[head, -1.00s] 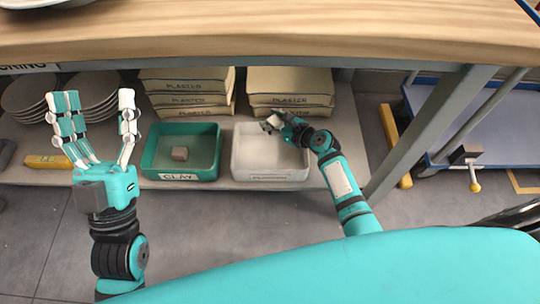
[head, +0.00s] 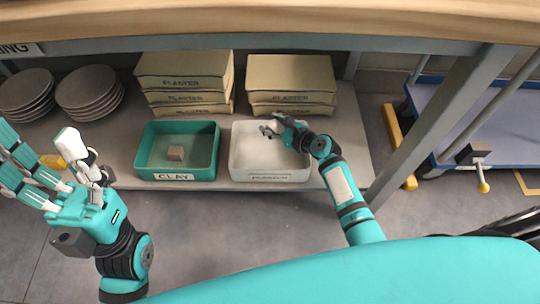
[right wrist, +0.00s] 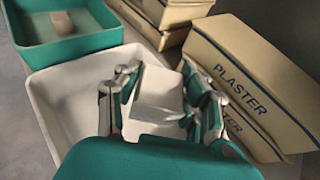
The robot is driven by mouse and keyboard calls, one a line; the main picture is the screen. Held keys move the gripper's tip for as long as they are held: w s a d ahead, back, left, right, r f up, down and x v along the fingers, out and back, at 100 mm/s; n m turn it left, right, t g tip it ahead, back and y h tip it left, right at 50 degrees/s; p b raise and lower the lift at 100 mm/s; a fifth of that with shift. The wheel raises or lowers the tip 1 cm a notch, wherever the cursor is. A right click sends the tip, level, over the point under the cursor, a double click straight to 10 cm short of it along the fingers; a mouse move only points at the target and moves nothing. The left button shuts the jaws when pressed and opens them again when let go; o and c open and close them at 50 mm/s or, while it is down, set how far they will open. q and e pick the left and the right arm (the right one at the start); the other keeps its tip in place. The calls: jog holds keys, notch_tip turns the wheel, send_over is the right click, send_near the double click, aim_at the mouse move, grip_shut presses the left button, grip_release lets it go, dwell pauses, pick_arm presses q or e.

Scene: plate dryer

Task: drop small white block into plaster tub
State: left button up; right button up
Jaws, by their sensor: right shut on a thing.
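The plaster tub (head: 269,177) is a white open tub on the low shelf, with a label on its front. It also shows in the right wrist view (right wrist: 52,120). My right gripper (head: 272,127) is over the tub's inside near its back. In the right wrist view it is shut on a small white block (right wrist: 157,95), held between its fingers. The block is hard to make out against the white tub in the head view. My left gripper (head: 45,155) is open and empty at the left, in front of the shelf.
A green clay tub (head: 178,175) with a brown lump (head: 176,153) stands left of the plaster tub. Stacked plaster bags (head: 290,75) stand behind. Plate stacks (head: 90,90) are at the left. A wooden tabletop (head: 250,22) overhangs, and a grey leg (head: 430,130) stands at right.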

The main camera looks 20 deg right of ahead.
jog(key=o, duration=1.3)
jog(key=v, duration=1.2)
jog(key=shift+d, duration=0.1)
jog(key=shift+s, duration=0.1)
